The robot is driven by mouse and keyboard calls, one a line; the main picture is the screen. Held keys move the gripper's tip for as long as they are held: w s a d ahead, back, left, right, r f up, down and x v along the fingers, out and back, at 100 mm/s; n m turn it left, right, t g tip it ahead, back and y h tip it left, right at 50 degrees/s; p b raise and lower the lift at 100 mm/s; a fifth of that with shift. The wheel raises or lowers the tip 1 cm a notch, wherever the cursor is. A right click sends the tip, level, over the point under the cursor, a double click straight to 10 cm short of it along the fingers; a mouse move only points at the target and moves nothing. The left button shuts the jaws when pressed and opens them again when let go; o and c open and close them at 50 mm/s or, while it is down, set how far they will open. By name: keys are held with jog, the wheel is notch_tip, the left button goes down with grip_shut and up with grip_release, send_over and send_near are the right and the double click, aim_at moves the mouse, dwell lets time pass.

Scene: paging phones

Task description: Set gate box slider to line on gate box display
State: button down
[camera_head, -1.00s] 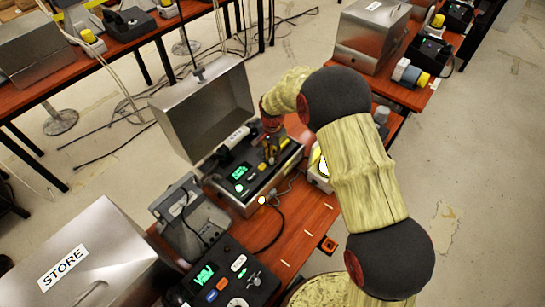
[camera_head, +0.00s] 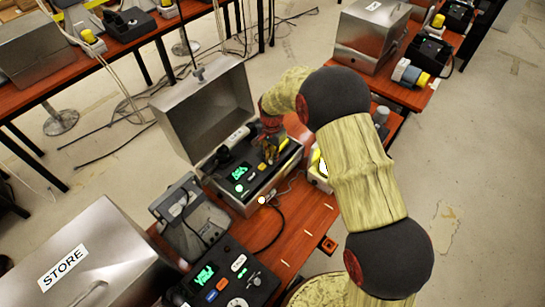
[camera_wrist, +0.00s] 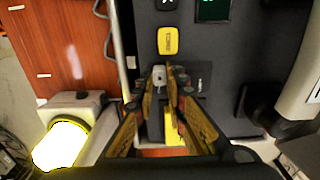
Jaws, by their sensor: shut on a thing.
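The gate box (camera_head: 250,200) is an open metal case with a black panel on the red-brown table. Its display (camera_head: 240,173) glows green, but the text is too small to read; part of it shows at the top of the wrist view (camera_wrist: 213,8). The slider knob (camera_wrist: 159,74) is small and pale grey, below a yellow button (camera_wrist: 167,41) in the wrist view. My gripper (camera_wrist: 165,84) is over the panel with its fingers closed in on both sides of the knob. The fingers and arm hide part of the slider's track.
The raised metal lid (camera_head: 205,110) stands behind the panel. A black handset (camera_head: 222,156) lies left of the display. Another control box (camera_head: 225,270) and a metal case marked STORE (camera_head: 75,255) are in front.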

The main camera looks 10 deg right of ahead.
aim_at(260, 154)
jog(key=w+a+p, duration=0.1)
jog(key=w+a, duration=0.3)
jog(key=shift+w+a, duration=0.15)
jog(key=shift+w, duration=0.05)
jog(key=shift+r, duration=0.1)
jog(key=c, duration=1.9)
grip_release()
jog(key=shift+a, duration=0.1)
jog(key=shift+o, duration=0.5)
notch_tip(260, 154, up, 12)
